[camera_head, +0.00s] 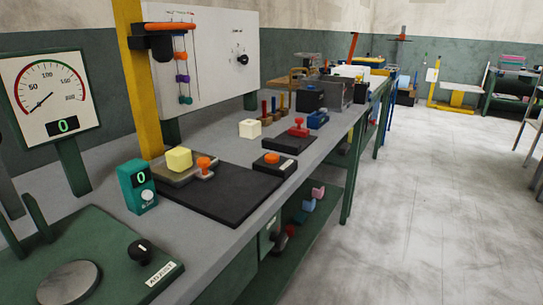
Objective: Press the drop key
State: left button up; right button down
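No label reading "drop key" is legible, so I cannot tell for certain which part it is. A small black box with a round orange button (272,158) sits on the bench near its front edge, at the back right corner of a black mat. An orange knob-like piece (205,165) stands beside a yellow foam block (179,159) on a flat plate at the back of that mat. A teal box (137,187) with a green "0" display and a small knob stands left of the mat. Neither of my grippers is in view.
A green press base (100,225) with a black knob and a dial gauge (45,95) fill the left. A black mat (225,195) lies bare in front. A cream block (250,128) and a red-handled piece (298,128) stand farther back. The floor at right is clear.

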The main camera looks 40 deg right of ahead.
aim_at(270, 158)
jog(key=l+u, duration=0.9)
jog(key=u, duration=0.15)
jog(key=k+l, duration=0.1)
jog(key=l, duration=0.25)
jog(key=k+l+u, duration=0.1)
jog(key=l, duration=0.25)
jog(key=k+l, duration=0.3)
jog(key=l, duration=0.35)
jog(key=u, duration=0.05)
